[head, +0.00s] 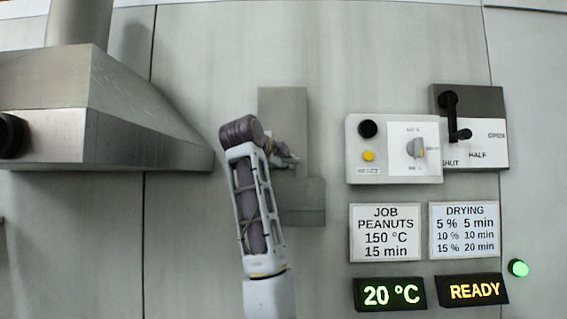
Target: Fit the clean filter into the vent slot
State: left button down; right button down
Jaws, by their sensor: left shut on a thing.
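My left gripper (285,161) is in front of the wall, left of the control box, with its arm coming up from the bottom. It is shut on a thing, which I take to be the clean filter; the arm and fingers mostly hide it. A flat grey upright plate (283,108) shows behind and above the gripper. A lower grey block (304,202) shows below it and to the right. I cannot tell which of these grey parts is the vent slot, or whether the filter touches it. My right gripper is not in view.
A control box (365,153) with a knob and buttons is to the right, beside a black lever (460,134). Signs, a 20 °C display (390,294), a READY display (472,290) and a green lamp (518,268) sit below. A metal hood (100,120) juts out at left.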

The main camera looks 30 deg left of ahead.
pick_arm(q)
jog(key=shift+f, duration=0.1)
jog(key=c, duration=1.3)
grip_release()
jog(key=shift+c, duration=0.2)
jog(key=shift+s, duration=0.3)
jog(key=b+v, duration=0.2)
jog(key=v, duration=0.9)
jog(key=shift+s+r, duration=0.25)
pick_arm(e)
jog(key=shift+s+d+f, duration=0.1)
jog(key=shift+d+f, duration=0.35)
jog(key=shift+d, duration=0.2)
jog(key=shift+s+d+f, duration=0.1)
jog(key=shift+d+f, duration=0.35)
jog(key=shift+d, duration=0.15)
